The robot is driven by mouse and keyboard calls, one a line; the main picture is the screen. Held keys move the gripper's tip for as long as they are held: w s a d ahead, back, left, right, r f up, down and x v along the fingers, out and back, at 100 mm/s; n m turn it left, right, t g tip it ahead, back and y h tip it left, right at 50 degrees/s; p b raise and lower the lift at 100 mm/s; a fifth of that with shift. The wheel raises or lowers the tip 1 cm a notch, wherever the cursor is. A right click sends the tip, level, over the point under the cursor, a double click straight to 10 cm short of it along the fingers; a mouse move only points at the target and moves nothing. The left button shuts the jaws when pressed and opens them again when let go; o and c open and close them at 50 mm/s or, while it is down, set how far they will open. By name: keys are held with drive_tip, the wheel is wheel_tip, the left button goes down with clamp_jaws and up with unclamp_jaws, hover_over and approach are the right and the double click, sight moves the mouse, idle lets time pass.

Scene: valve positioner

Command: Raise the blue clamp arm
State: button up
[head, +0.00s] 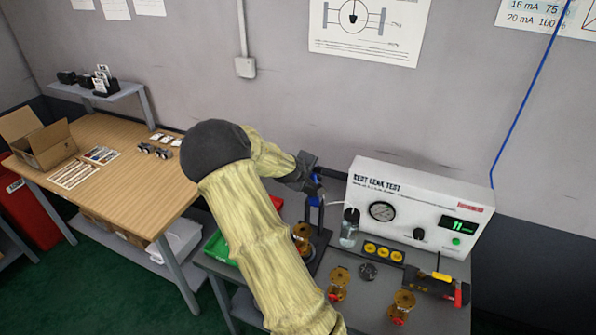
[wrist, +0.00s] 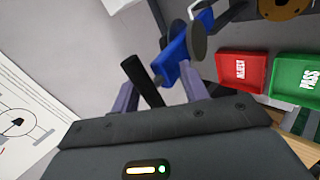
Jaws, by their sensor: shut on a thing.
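The blue clamp arm (head: 315,199) stands at the top of a dark upright clamp on the bench, left of the white test box. In the wrist view the blue clamp arm (wrist: 173,62) lies tilted between my fingertips, close to the right finger, with a black bar (wrist: 142,80) beside it. My gripper (head: 307,176) is at the top of the clamp, shut on the blue clamp arm; it also shows in the wrist view (wrist: 158,82). A brass valve part (head: 301,233) sits below at the clamp. My arm hides part of the bench.
The white leak test box (head: 420,207) with gauge stands close at right. Two brass parts (head: 339,281) (head: 403,304) stand in front. A red tray (wrist: 241,72) and a green tray (wrist: 296,80) lie beside the clamp. A wooden table (head: 115,170) is at left.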

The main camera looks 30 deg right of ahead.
drive_tip(key=b+v, duration=0.2)
drive_tip(key=v, duration=1.2)
drive_tip(key=shift+s+r, duration=0.3)
drive_tip(key=shift+r, duration=0.1)
drive_tip(key=shift+f, duration=0.15)
drive_tip(key=c, duration=0.5)
drive_tip(key=s+a+f, duration=0.1)
drive_tip(key=f, duration=0.1)
drive_tip(key=s+a+f+m+y, duration=0.1)
drive_tip(key=f, duration=0.1)
drive_tip(key=s+a+f+m+g+y, duration=0.1)
drive_tip(key=s+f, duration=0.1)
drive_tip(key=f, duration=0.1)
drive_tip(key=shift+f+b, duration=0.1)
drive_tip(key=shift+b, duration=0.2)
clamp_jaws()
drive_tip(key=s+a+f+m+g+y+b, duration=0.1)
drive_tip(key=s+a+y, duration=0.5)
drive_tip(key=s+a, duration=0.9)
drive_tip(key=shift+a+f+m+g+b, duration=0.3)
drive_tip(key=shift+a+f+m+g, duration=0.25)
drive_tip(key=shift+f+m, duration=0.35)
drive_tip(key=shift+s+a+r, duration=0.1)
drive_tip(key=shift+s, duration=0.05)
